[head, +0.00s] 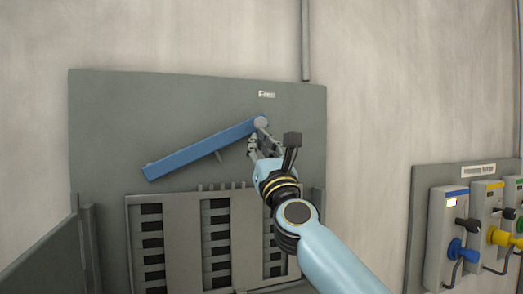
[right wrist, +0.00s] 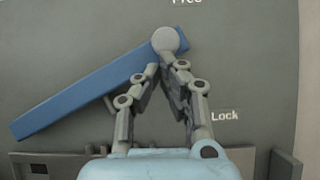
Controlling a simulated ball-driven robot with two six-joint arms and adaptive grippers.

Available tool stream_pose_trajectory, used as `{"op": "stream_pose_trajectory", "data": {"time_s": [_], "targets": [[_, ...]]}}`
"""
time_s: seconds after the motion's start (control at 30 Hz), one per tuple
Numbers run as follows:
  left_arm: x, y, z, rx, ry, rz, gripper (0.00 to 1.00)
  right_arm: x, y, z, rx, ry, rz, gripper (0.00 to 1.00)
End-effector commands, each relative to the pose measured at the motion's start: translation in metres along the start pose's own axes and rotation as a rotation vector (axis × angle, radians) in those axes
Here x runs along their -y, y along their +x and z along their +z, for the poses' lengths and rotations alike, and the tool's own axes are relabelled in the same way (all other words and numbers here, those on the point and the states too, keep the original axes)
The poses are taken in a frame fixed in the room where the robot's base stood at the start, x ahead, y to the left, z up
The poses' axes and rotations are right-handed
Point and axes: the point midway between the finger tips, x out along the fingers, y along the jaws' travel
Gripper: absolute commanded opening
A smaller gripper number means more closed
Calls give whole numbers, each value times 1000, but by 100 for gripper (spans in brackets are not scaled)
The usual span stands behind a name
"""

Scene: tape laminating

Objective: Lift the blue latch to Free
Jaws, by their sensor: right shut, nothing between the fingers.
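The blue latch (head: 200,149) is a long bar on the grey panel (head: 100,120). It is tilted, with its left end low and its right end high at a round grey knob (head: 261,123). The "Free" label (head: 267,95) is just above the knob. In the right wrist view the latch (right wrist: 85,90) and knob (right wrist: 171,40) show again, with a "Lock" label (right wrist: 225,115) lower right. My right gripper (head: 262,136) is shut and empty, its fingertips just below the knob; I cannot tell whether they touch it. My left gripper is not in view.
Below the latch is a slotted grey rack (head: 180,240) with dark openings. At the right a separate panel holds units with blue (head: 457,250), yellow (head: 500,237) and green connectors. A vertical conduit (head: 305,40) runs up the wall above the panel.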

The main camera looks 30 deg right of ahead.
Motion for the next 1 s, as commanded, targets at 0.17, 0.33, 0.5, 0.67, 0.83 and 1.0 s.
{"op": "stream_pose_trajectory", "data": {"time_s": [0.17, 0.33, 0.5, 0.67, 0.83, 1.0], "targets": [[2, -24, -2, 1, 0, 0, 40, -8, 16, 23, 0, -72, 52, 0], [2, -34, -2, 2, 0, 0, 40, -14, 23, 33, 0, -70, 49, 0], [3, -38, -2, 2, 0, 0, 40, -17, 26, 37, 0, -69, 49, 0], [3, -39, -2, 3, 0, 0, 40, -18, 27, 38, 2, -69, 49, 0], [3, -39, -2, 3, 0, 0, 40, -18, 27, 39, 3, -69, 50, 0], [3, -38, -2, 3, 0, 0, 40, -19, 27, 38, 3, -69, 50, 0]]}}
